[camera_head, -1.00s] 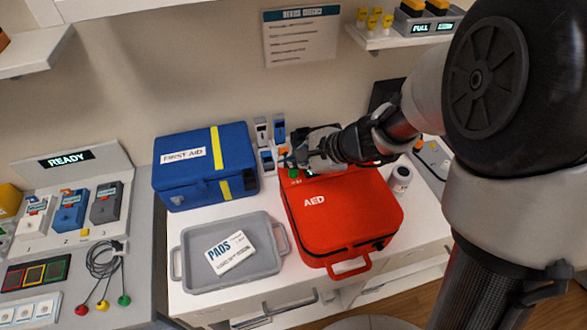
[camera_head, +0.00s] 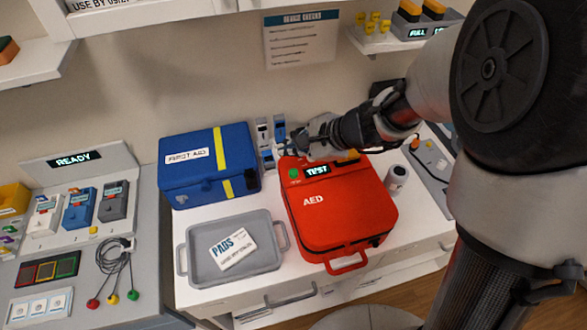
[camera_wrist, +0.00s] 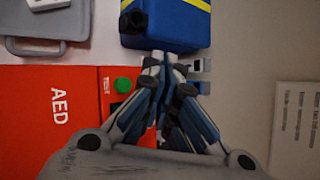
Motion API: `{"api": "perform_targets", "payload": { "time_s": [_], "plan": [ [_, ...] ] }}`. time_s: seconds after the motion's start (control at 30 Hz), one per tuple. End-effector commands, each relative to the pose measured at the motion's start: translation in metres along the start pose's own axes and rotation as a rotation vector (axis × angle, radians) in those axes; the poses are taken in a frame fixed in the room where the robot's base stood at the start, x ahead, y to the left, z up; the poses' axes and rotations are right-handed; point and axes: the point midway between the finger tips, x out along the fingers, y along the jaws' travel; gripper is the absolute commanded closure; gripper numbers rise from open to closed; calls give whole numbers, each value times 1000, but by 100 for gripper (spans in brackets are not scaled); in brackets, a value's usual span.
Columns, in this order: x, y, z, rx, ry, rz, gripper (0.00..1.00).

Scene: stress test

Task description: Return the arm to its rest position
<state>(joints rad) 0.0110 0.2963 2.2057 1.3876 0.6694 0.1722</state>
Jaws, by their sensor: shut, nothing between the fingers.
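My gripper (camera_head: 285,149) is shut and empty. In the head view it hangs above the back edge of the red AED case (camera_head: 340,220), in front of the wall. In the wrist view the closed fingertips (camera_wrist: 165,58) point toward the blue first aid bag (camera_wrist: 178,38). The AED's green button (camera_wrist: 122,86) shows beside the fingers, apart from them. My arm hides part of the counter's back right.
The first aid bag (camera_head: 190,180) stands left of the AED. A grey tray (camera_head: 262,268) holds a PADS packet (camera_head: 233,249). A shelf (camera_head: 385,42) and a paper notice (camera_head: 300,38) are on the wall above.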

Motion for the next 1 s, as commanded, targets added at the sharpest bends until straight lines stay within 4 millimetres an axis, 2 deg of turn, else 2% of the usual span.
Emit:
{"api": "perform_targets", "payload": {
  "time_s": [0.53,0.63,0.77,0.9,1.0],
  "plan": [
    [0,0,0,-2,0,0,100],
    [-8,2,7,-44,-2,6,100],
    [-40,12,30,-230,-2,40,100],
    [-91,44,56,-545,28,121,100],
    [-127,72,64,-768,74,196,100]
  ]
}}
